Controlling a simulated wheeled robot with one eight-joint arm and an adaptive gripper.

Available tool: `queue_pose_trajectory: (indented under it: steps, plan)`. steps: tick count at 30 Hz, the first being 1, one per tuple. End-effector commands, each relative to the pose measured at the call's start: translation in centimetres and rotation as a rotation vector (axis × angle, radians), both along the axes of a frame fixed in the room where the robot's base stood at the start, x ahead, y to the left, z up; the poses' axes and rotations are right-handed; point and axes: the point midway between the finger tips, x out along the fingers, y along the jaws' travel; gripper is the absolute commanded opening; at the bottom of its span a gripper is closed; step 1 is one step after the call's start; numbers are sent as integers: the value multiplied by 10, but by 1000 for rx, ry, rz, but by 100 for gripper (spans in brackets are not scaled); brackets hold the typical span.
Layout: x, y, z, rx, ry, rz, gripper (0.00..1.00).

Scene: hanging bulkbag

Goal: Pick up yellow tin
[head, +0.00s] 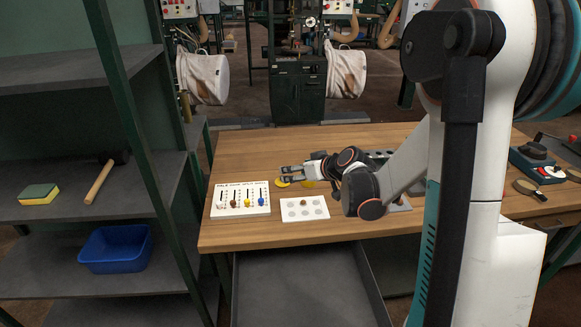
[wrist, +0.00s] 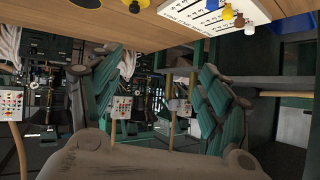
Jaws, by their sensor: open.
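Another yellow piece (head: 308,184) sits under my wrist. I cannot tell which is the yellow tin. My gripper (head: 282,174) is open and points left above the table. In the wrist view its two green fingers (wrist: 160,72) are spread with nothing between them.
A white pegboard (head: 240,200) with coloured pegs and a white tray (head: 304,209) with round spots stand near the table's front edge. The rear left of the wooden table (head: 260,150) is clear. A shelf (head: 60,205) with a sponge, hammer and blue bin stands left.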

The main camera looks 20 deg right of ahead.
Motion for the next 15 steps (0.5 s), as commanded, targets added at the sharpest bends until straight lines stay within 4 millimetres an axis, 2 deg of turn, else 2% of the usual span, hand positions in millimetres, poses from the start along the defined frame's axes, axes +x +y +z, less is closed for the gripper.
queue_pose_trajectory:
  steps: [1,7,10,15]
  plan:
    - [6,-19,-12,-5,-24,-13,71]
    - [16,-76,-54,-38,-121,-47,71]
    - [15,-96,-71,-53,-156,-62,71]
    - [13,-114,-87,-70,-188,-77,71]
